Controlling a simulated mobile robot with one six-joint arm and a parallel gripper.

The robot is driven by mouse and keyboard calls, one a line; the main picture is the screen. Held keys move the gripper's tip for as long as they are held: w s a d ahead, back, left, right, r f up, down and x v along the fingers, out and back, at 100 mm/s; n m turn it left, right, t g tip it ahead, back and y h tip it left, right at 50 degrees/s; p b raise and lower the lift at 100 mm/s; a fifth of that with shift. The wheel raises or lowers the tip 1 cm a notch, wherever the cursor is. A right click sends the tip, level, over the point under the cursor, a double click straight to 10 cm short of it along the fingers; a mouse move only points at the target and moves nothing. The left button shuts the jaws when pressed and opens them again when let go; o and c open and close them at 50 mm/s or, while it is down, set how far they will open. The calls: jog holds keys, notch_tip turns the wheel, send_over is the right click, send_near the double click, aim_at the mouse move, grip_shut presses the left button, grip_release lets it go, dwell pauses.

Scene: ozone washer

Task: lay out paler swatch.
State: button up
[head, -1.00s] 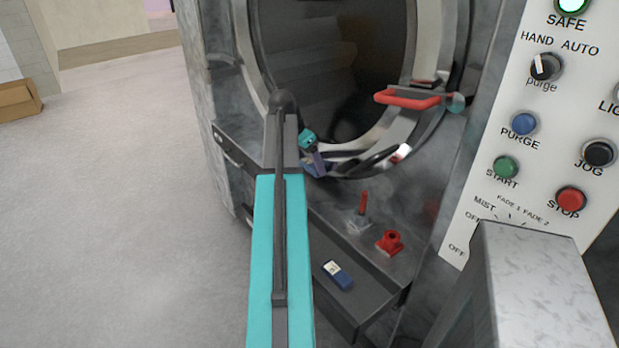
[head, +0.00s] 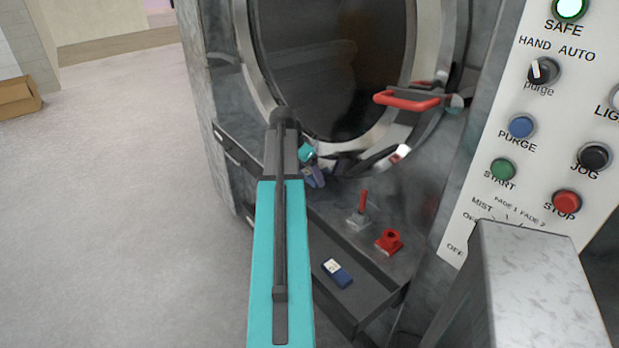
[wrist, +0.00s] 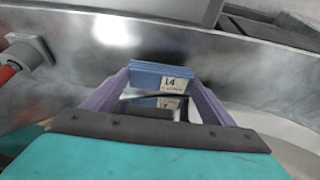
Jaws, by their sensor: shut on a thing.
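My gripper (wrist: 160,80) has purple fingers on both sides of a blue swatch (wrist: 150,68) with a white label reading "L4" in the wrist view. A second label and blue strip show just below it between the fingers; I cannot tell if this is another swatch or a reflection. In the head view my gripper (head: 315,176) is at the lower rim of the round door opening, and its held swatch is hidden there. Another dark blue swatch with a pale label (head: 337,273) lies on the dark grey drawer or shelf (head: 355,308) below.
A red lever (head: 362,203) and a red knob (head: 389,242) stand on the grey ledge, right of my arm. A red handle (head: 408,98) juts out by the round opening (head: 330,70). The control panel (head: 530,140) is at right.

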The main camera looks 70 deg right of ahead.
jog(key=shift+f, duration=0.5)
jog(key=shift+s+d+f+p, duration=0.25)
jog(key=shift+d+f+p, duration=0.1)
jog(key=shift+f+p, duration=0.15)
jog(key=shift+f, duration=0.2)
jog(key=o, duration=1.1)
jog(key=shift+c, duration=0.2)
jog(key=shift+r, duration=0.25)
jog(key=b+v, duration=0.2)
jog(key=v, duration=0.9)
jog(key=shift+a+r, duration=0.15)
jog(key=shift+r, duration=0.25)
